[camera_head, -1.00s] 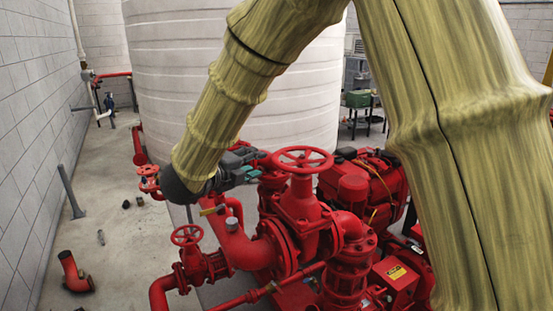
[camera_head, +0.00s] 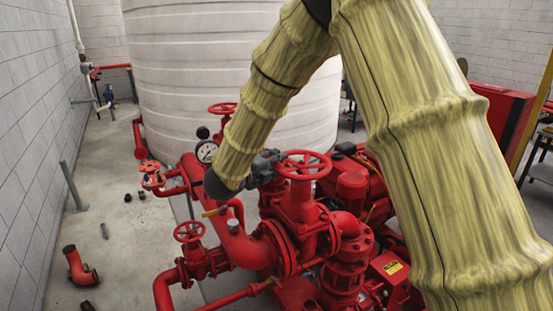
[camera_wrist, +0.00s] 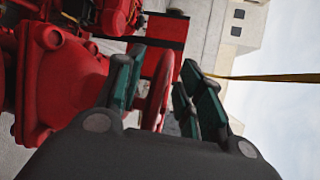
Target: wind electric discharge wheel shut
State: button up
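A large red handwheel (camera_head: 303,165) lies flat on top of a big red valve (camera_head: 300,203) in the middle of the head view. My gripper (camera_head: 268,165) is at the left side of this wheel, close to its rim. In the wrist view, my gripper (camera_wrist: 161,72) has its green-padded fingers apart. The red wheel rim (camera_wrist: 157,92) shows edge-on in the gap between them, with space on both sides. I cannot tell whether a finger touches it. The fingertips are partly hidden in the head view by the gripper body.
A smaller red wheel (camera_head: 189,233) is at lower left, another (camera_head: 152,167) is at left, and one (camera_head: 222,108) is behind my arm. A pressure gauge (camera_head: 206,151) stands beside my forearm. A white tank (camera_head: 230,60) fills the back.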

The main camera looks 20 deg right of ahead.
jog(key=shift+w+d, duration=0.1)
jog(key=shift+d, duration=0.05)
grip_shut()
jog(key=shift+f, duration=0.1)
